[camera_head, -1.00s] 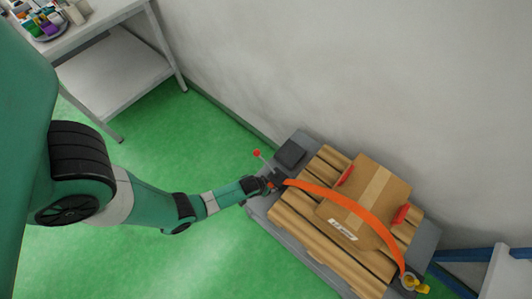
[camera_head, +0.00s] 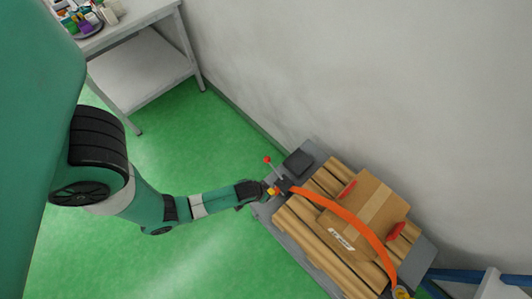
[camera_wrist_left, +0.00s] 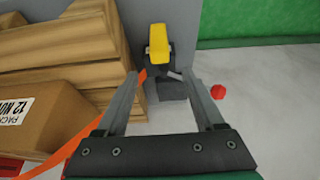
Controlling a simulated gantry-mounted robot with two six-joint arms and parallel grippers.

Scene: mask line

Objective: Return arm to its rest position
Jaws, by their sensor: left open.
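My left arm (camera_head: 187,207) reaches in from the left in the head view. Its gripper (camera_head: 264,192) is at the left edge of the grey platform, beside the strap's dark buckle (camera_head: 284,185). In the left wrist view the gripper (camera_wrist_left: 163,82) is open, with two grey fingers apart and nothing held. My right gripper is not in view.
An orange strap (camera_head: 345,216) crosses a cardboard box (camera_head: 378,195) on wooden slats on the grey platform (camera_head: 425,252). A red-knobbed lever (camera_head: 267,159) stands close to the gripper. A grey table (camera_head: 140,68) stands upper left. Green floor (camera_head: 170,150) is clear; a wall is behind.

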